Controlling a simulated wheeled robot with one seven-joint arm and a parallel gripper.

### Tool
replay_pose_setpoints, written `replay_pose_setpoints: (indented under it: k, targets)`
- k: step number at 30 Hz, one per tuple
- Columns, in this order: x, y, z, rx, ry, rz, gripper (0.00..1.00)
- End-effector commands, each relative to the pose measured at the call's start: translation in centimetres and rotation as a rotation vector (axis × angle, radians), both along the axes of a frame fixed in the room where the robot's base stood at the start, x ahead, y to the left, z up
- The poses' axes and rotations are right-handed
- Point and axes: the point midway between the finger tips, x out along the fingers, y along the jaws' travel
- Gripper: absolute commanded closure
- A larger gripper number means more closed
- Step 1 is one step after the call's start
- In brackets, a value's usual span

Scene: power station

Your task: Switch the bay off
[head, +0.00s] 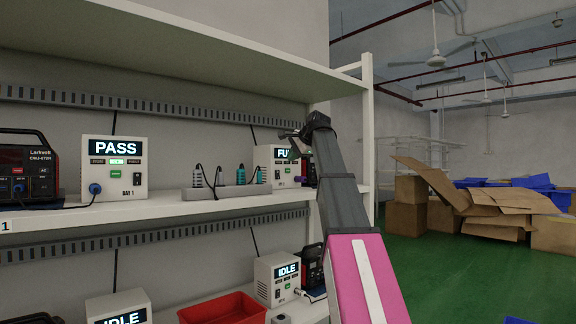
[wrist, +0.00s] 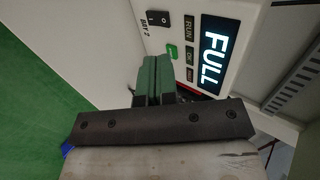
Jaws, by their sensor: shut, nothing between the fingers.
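The bay 2 unit is a white box (head: 264,160) on the upper shelf in the head view, partly hidden by my arm. In the wrist view its display (wrist: 212,55) reads FULL. Beside the display are small labels such as RUN, a green button (wrist: 172,52) and a black rocker switch (wrist: 158,18). My gripper (wrist: 166,62) is shut and empty, its fingertips close to the green button. I cannot tell whether they touch the panel. In the head view my gripper (head: 296,136) is in front of the unit's upper part.
The bay 1 unit (head: 115,165) reads PASS. A power strip (head: 228,190) with plugs lies between the units. Two IDLE units, one at the right (head: 276,280) and one at the left (head: 118,307), and a red bin (head: 222,308) are below. Cardboard boxes (head: 480,212) lie at right.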

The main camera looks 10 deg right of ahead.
Motion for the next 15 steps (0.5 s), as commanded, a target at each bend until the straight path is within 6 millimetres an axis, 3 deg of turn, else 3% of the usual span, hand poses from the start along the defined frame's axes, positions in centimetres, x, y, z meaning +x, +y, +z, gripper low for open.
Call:
replay_pose_setpoints:
  k: [6, 15]
  targets:
    - [-1.9, -1.2, 3.1, 0.001, 0.0, -0.001, 1.0]
    - [-3.0, -1.7, 4.6, 0.001, 0.001, 0.0, 1.0]
